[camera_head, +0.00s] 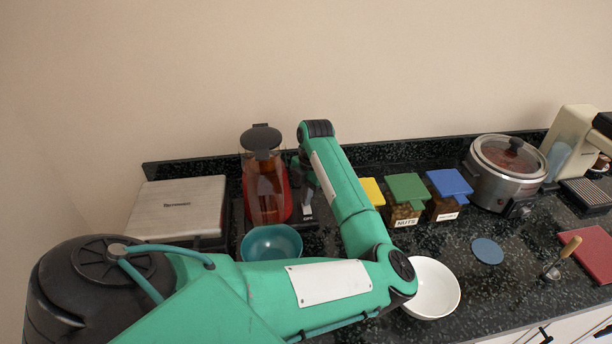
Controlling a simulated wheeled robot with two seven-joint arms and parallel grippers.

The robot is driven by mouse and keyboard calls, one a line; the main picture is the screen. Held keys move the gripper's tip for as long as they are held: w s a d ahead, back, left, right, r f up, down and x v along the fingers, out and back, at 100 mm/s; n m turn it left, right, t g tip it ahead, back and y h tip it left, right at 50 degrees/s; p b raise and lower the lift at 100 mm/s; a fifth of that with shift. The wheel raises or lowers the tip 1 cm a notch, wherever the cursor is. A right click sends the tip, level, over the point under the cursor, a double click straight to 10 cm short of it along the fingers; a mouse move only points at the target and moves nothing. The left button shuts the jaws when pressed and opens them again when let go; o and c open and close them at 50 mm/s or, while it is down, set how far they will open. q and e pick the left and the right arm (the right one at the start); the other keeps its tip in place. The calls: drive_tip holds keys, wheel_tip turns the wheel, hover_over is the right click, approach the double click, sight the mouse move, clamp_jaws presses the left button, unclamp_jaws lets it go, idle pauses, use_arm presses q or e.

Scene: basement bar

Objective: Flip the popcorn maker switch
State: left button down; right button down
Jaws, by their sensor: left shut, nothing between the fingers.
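The popcorn maker (264,185) is a red appliance with a clear amber front and a dark top, standing against the back ledge of the counter. Its switch is not distinguishable; my arm covers the area to its right. My left arm reaches across from the lower left, bends up and comes down beside the popcorn maker. My left gripper (307,211) is shut and empty, close to the right side of the popcorn maker. I cannot tell whether it touches it. A teal bowl (271,243) sits in front of the popcorn maker. My right gripper is not in view.
A flat press-like appliance (178,207) is at left. Yellow-, green- (406,188) and blue-lidded (448,183) containers, a slow cooker (506,171) and a coffee machine (573,140) line the back. A white bowl (437,292), blue disc (487,251) and red board (590,252) lie in front.

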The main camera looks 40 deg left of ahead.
use_arm(q)
wheel_tip(320, 180, up, 7)
drive_tip(key=p, duration=0.3)
idle(0.4)
drive_tip(key=shift+f, duration=0.1)
